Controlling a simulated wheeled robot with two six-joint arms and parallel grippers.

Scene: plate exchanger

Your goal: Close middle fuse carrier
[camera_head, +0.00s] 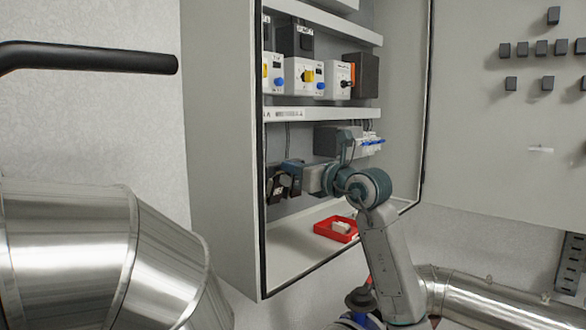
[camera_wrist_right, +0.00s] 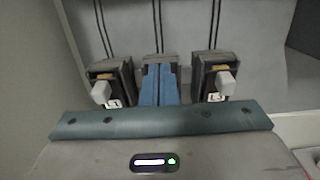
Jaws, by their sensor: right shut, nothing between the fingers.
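Three dark fuse holders stand in a row on the cabinet's back wall in the right wrist view. The left one (camera_wrist_right: 112,82), labelled L1, and the right one (camera_wrist_right: 215,78), labelled L3, each show a pale grey handle. The middle fuse carrier (camera_wrist_right: 160,59) sits between them; only its dark top shows, and its front is hidden behind my fingers. My right gripper (camera_wrist_right: 160,78) has its blue fingers shut and empty, directly in front of the middle carrier. I cannot tell whether they touch it. In the head view, the right gripper (camera_head: 291,166) reaches into the cabinet above the dark holders (camera_head: 277,187).
A red tray (camera_head: 337,229) with pale pieces lies on the cabinet floor (camera_head: 290,258). A grey device with blue levers (camera_head: 372,142) is right of the gripper. A shelf (camera_head: 320,114) runs above. Silver ducts (camera_head: 100,250) stand at the left, and the door (camera_head: 510,130) is open.

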